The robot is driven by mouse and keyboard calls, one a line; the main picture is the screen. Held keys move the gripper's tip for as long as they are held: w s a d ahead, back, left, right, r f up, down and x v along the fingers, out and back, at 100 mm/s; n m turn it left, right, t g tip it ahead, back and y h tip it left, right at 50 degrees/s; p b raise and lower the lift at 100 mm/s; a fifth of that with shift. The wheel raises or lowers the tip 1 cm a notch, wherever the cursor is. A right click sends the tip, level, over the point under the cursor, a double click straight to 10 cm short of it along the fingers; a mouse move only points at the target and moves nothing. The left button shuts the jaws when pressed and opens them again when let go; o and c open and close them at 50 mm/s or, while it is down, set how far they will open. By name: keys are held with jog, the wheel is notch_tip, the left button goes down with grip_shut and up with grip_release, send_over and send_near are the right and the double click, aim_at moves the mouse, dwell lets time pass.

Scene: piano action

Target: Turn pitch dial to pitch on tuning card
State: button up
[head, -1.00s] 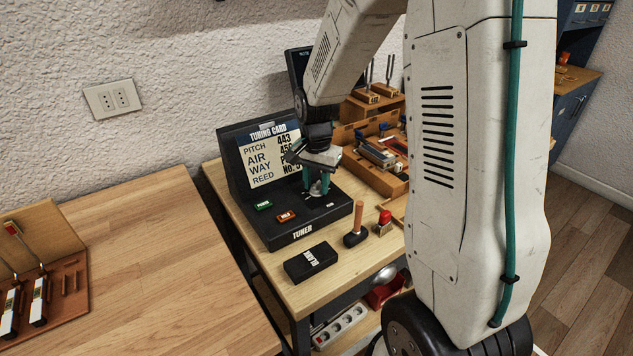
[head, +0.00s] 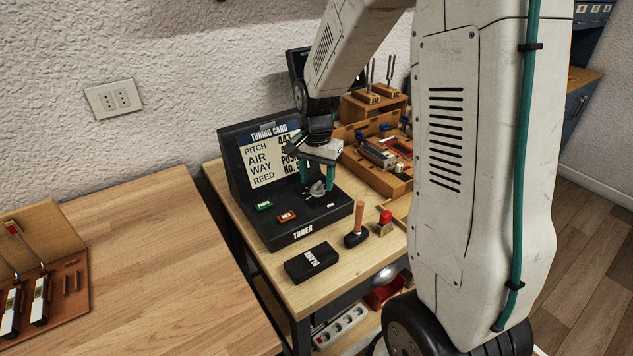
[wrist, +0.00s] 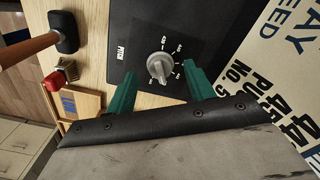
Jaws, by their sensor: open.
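The tuner (head: 300,222) is a black sloped box with a grey pitch dial (head: 317,188) on its panel. The dial also shows in the wrist view (wrist: 160,66), with a white pointer line and small scale marks around it; the marks are too small to read surely. The tuning card (head: 262,166) stands on the tuner's upright back. Its PITCH line begins with 44; the last digit is hard to read beside my gripper. My gripper (head: 317,178) is open and empty just above the dial, its green fingers (wrist: 163,82) apart, not touching the dial.
A green button (head: 264,205) and a red button (head: 286,216) sit left of the dial. A wooden tool tray (head: 372,172) is close on the right.

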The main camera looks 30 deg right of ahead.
aim_at(317, 185)
notch_tip(317, 185, up, 6)
dwell(0.7)
jog(key=shift+s+n, duration=0.1)
jog(key=shift+n, duration=0.2)
jog(key=s+a+r+n, duration=0.3)
jog(key=s, duration=0.5)
jog(key=s+a+r+n+t, duration=0.1)
jog(key=s+a+r+n, duration=0.2)
jog(key=s, duration=0.6)
jog(key=s+a+r+n, duration=0.3)
jog(key=s+a+n, duration=0.1)
jog(key=s, duration=0.4)
jog(key=shift+s+a+r+n, duration=0.15)
jog(key=shift+r+n, duration=0.25)
jog(key=shift+n, duration=0.3)
